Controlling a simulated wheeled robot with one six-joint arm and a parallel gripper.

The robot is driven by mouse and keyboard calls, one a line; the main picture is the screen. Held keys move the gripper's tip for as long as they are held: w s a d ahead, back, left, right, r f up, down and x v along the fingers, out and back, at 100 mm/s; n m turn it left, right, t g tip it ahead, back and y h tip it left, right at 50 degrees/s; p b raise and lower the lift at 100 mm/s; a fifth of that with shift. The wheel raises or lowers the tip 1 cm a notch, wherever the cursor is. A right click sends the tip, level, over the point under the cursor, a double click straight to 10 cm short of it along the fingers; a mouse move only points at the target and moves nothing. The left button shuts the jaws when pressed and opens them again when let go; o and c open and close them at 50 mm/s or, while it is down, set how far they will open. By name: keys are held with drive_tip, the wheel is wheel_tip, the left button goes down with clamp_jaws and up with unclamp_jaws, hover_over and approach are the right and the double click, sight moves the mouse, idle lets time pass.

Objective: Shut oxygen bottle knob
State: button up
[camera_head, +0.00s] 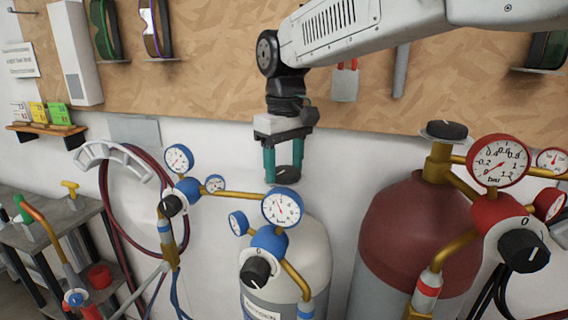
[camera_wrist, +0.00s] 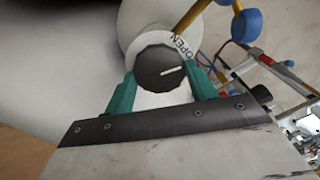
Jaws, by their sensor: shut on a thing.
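The oxygen bottle (camera_head: 312,255) is a pale grey cylinder with a blue regulator, in the lower middle of the head view. Its black top knob (camera_wrist: 160,68) is seen from above in the wrist view, with a white line pointing right and slightly up. The word OPEN is printed on the pale disc around it, to the upper right. My gripper (camera_head: 283,177) reaches down over the bottle top, its two teal fingers on opposite sides of the knob and shut on it. In the head view the fingers partly hide the knob.
A dark red bottle (camera_head: 410,225) with red gauges stands close on the right. Blue gauges (camera_head: 282,207) and a black regulator knob (camera_head: 257,271) sit in front of the oxygen bottle. A hose on a wall holder (camera_head: 112,160) and a shelf rack (camera_head: 50,235) are on the left.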

drive_tip(key=m, duration=0.4)
drive_tip(key=shift+m, duration=0.3)
drive_tip(key=m, duration=0.3)
drive_tip(key=shift+d+m, duration=0.1)
drive_tip(key=shift+m, duration=0.3)
drive_tip(key=m, duration=1)
drive_tip(key=shift+d+m, duration=0.1)
drive_tip(key=shift+m, duration=0.3)
drive_tip(key=m, duration=0.4)
drive_tip(key=shift+s+m, duration=0.1)
drive_tip(key=shift+m, duration=0.2)
drive_tip(key=m, duration=0.4)
drive_tip(key=shift+s+m, duration=0.1)
drive_tip(key=shift+m, duration=1.8)
